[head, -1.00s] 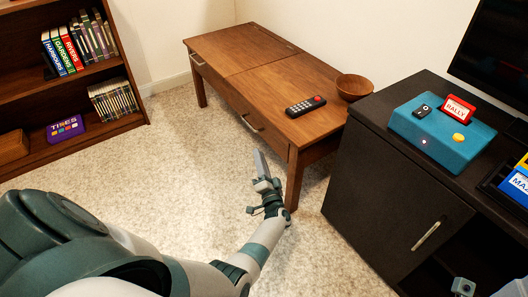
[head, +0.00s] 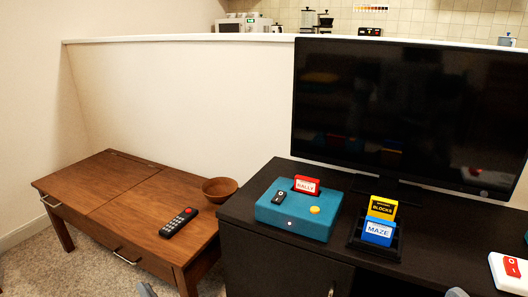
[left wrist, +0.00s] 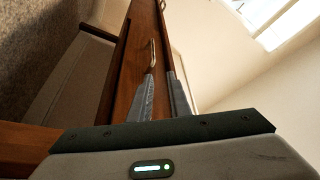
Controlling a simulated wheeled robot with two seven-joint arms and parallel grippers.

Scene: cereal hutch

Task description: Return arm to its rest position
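My left gripper (head: 147,290) shows only as a grey tip at the bottom edge of the head view, in front of the wooden table (head: 110,205). In the left wrist view, its two grey fingers (left wrist: 160,85) stand a little apart with nothing between them. The wooden table front (left wrist: 140,45) and its metal handle (left wrist: 153,52) lie beyond the fingers. A grey tip at the bottom of the head view, right of centre, appears to be my right gripper (head: 457,292). Its fingers cannot be made out.
A black remote (head: 179,222) and a wooden bowl (head: 220,190) rest on the table. The dark cabinet (head: 262,262) holds a teal console (head: 292,222) with a red RALLY cartridge (head: 306,185), a cartridge holder (head: 372,246), a television (head: 400,110) and a red-and-white switch (head: 511,268).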

